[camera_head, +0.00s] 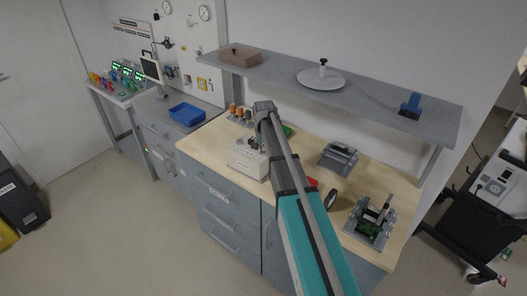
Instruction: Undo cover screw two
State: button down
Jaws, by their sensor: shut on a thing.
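A white box-shaped unit (247,163) with a label on its front stands on the wooden worktop, near its front edge. My arm reaches up and over the bench, and its dark wrist is above and right of this unit. My gripper (257,142) is just over the top of the unit, small and partly hidden by my arm. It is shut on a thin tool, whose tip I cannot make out. The cover screws are too small to see, so I cannot tell which is screw two or whether the tool touches one.
The wooden worktop (300,173) also holds a grey fixture (338,158), a fixture with a green board (371,222), and orange-topped jars (240,112). A grey shelf (385,94) overhangs it. A blue tray (187,114) stands on the left counter.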

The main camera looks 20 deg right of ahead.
jog(key=n, duration=1.2)
jog(key=shift+n, duration=0.3)
jog(key=n, duration=1.3)
dwell(0.4)
jog(key=c, duration=0.5)
grip_release()
